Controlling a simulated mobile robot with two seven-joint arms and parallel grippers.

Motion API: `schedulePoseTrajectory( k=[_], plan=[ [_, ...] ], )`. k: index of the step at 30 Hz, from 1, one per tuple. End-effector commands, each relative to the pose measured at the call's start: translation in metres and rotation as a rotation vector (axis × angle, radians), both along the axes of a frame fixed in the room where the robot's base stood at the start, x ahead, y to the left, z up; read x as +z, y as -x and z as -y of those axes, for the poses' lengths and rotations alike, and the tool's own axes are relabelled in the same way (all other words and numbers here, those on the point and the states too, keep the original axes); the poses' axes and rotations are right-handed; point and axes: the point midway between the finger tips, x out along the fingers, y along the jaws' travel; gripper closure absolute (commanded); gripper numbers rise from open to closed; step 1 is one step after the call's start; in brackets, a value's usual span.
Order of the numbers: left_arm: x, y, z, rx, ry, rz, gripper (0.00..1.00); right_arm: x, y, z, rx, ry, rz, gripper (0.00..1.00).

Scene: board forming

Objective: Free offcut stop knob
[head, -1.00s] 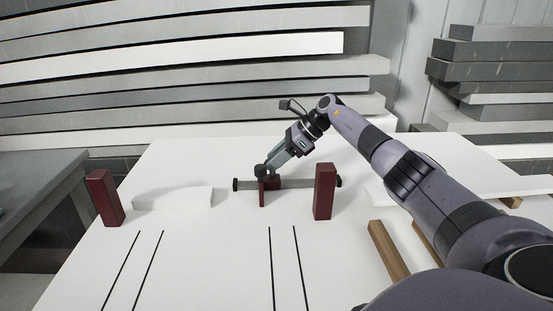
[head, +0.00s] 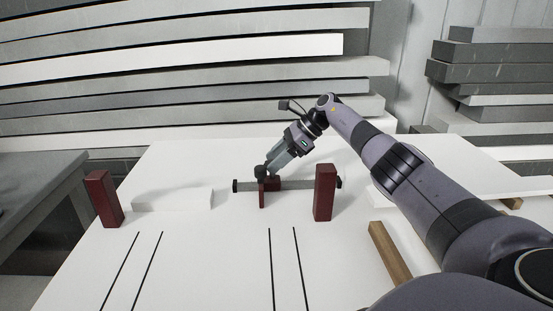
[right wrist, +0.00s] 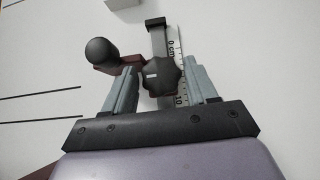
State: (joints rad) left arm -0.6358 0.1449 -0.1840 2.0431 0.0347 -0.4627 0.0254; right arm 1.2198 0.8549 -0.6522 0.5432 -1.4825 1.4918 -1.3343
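A dark lobed knob (right wrist: 160,76) sits on a grey rail with a centimetre scale (right wrist: 158,40). A round black ball knob (right wrist: 100,50) stands beside it on a dark red stop piece (right wrist: 130,62). My right gripper (right wrist: 160,66) is open, one finger on each side of the lobed knob, with narrow gaps at the tips. In the head view my right gripper (head: 271,172) points down at the rail (head: 246,187), next to the dark red stop (head: 262,195) and the ball knob (head: 260,171). The lobed knob is hard to make out there. My left gripper is not in view.
Dark red upright blocks stand left (head: 104,198) and right (head: 324,193) on the white table (head: 200,265). A pale board piece (head: 172,199) lies left of the rail. A wooden strip (head: 390,252) is at the right. The front middle has only black lines.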

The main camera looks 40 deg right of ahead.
Motion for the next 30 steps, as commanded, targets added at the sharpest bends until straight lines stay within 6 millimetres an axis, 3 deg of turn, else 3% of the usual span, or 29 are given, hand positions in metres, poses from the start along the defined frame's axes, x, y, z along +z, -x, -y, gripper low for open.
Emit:
schedulePoseTrajectory(
  k=[11,22,30],
  plan=[
    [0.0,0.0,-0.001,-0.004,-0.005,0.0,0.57,0.002,0.001,0.002,-0.003,0.0,0.0,0.28],
    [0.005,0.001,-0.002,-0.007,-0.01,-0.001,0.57,0.042,0.025,0.032,-0.003,-0.002,0.001,0.28],
    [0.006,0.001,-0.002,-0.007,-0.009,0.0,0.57,0.051,0.032,0.039,-0.001,0.0,-0.001,0.28]
  ],
)
